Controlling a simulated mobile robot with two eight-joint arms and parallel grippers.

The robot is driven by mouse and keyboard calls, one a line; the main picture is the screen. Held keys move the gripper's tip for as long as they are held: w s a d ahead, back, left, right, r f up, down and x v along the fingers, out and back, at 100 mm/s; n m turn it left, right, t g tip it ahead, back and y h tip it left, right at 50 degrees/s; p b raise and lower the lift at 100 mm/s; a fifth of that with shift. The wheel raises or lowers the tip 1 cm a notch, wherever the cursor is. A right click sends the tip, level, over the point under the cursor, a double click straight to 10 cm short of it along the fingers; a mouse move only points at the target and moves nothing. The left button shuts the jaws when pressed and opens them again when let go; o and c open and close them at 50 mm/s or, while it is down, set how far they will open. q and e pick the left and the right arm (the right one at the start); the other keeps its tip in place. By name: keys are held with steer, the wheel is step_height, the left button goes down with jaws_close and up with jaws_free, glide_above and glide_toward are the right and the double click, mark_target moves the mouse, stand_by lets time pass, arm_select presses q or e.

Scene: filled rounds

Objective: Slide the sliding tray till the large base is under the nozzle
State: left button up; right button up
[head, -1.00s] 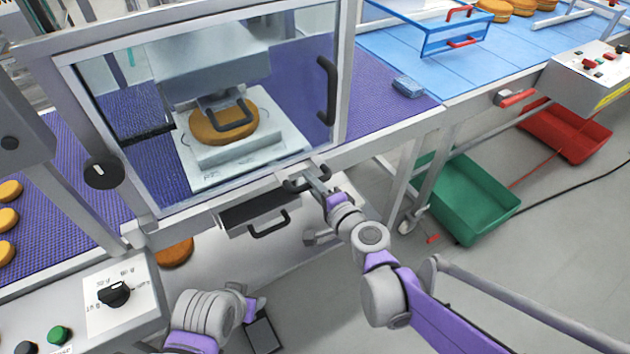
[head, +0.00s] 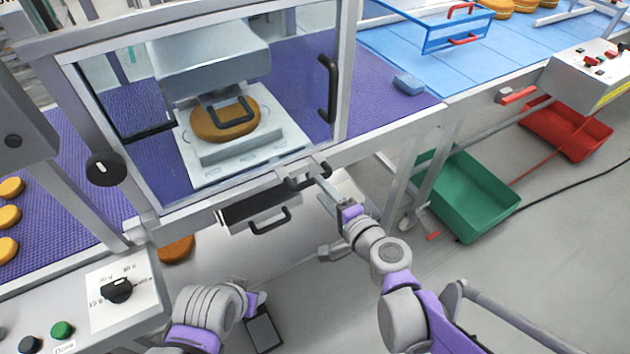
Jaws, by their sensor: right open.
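The large base (head: 220,122), a round brown cake layer, lies on the white sliding tray (head: 285,140) behind the clear guard. A grey block (head: 215,70), apparently the nozzle head, hangs above and behind it. A dark U-shaped bracket overlaps the base in the picture; the nozzle's outlet cannot be made out. A black handle (head: 308,180) sticks out at the front edge below the tray. My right gripper (head: 322,184) is open at this handle's right part; whether it touches cannot be told. My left gripper (head: 258,300) is low at the bottom, its fingers unclear.
The clear guard has a black handle (head: 328,88). A dark drawer with its own handle (head: 270,222) is below the tray. A control panel with a knob (head: 118,290) stands at lower left. Green (head: 465,195) and red (head: 565,130) crates stand on the floor at right.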

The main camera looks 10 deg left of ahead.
steer(key=shift+p+v, duration=0.3)
steer(key=shift+v, duration=2.5)
steer(key=s+d+f+n+g+h+p, duration=0.2)
steer(key=s+d+n+g+h+p, duration=0.4)
steer(key=s+d, duration=0.9)
steer(key=d+n+h+p, duration=0.1)
steer(key=d+n+h, duration=0.2)
steer(key=d+n, duration=0.1)
steer(key=shift+f+g+h, duration=0.25)
steer(key=shift+g+h, duration=0.05)
steer(key=shift+g, duration=0.1)
